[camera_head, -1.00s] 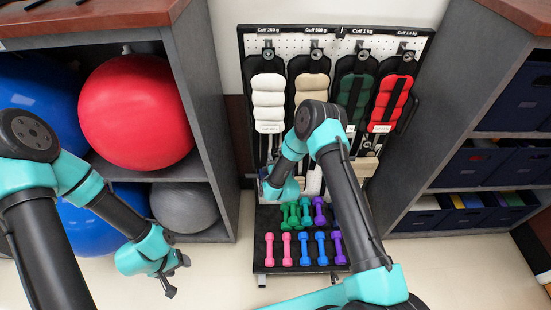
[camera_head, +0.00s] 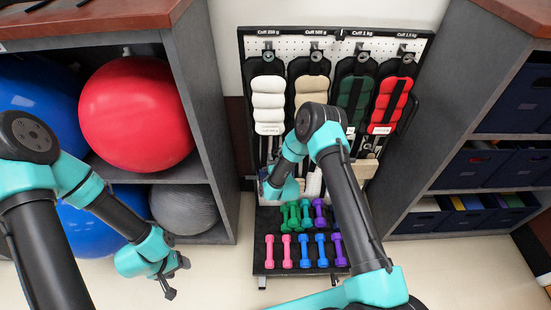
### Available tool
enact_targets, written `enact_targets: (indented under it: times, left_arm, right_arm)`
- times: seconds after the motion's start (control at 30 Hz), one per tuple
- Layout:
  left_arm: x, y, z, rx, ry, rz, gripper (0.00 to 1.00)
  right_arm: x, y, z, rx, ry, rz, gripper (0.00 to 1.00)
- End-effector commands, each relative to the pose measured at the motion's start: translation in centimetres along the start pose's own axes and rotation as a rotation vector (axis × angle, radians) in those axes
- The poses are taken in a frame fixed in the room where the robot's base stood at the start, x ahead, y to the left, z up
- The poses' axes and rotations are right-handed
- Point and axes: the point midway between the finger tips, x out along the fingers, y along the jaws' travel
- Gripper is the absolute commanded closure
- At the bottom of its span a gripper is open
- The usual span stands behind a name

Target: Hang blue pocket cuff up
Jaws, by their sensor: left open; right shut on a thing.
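I cannot make out a blue pocket cuff. A rack board (camera_head: 342,36) holds a white cuff (camera_head: 268,104), a tan cuff (camera_head: 312,88), a dark green cuff (camera_head: 353,95) and a red cuff (camera_head: 390,104). My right arm crosses in front of the rack. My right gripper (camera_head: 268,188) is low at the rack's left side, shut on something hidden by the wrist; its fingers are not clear. My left gripper (camera_head: 175,280) is open and empty, low over the floor left of the rack.
Dumbbells in several colours (camera_head: 303,250) lie on the rack's bottom shelf. A left shelf unit (camera_head: 212,120) holds a red ball (camera_head: 136,112) and other balls. A right shelf unit (camera_head: 445,110) holds dark bins (camera_head: 480,165). The floor (camera_head: 450,275) at the lower right is clear.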

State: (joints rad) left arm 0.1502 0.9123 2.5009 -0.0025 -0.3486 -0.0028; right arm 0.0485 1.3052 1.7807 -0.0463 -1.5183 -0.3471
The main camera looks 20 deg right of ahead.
Motion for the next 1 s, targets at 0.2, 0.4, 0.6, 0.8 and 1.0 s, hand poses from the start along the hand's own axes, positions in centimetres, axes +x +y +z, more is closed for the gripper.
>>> enact_targets:
  times: [0.2,0.4,0.6,0.8,1.0]
  left_arm:
    - [0.0,0.0,0.0,0.0,0.0,0.0,0.43]
    - [0.0,0.0,0.0,0.0,0.0,0.0,0.43]
    - [0.0,0.0,0.0,0.0,0.0,0.0,0.43]
    - [0.0,0.0,0.0,0.0,0.0,0.0,0.43]
    - [0.0,0.0,0.0,0.0,0.0,0.0,0.43]
  right_arm:
    - [0.7,0.2,0.0,0.0,0.002,0.0,1.0]
    - [1.3,0.3,0.0,0.0,0.002,0.0,1.0]
    - [1.9,0.5,0.1,0.0,0.002,0.0,1.0]
    - [2.5,0.6,0.1,0.0,0.002,0.0,1.0]
    - [3.0,0.8,0.2,0.0,0.002,0.0,1.0]
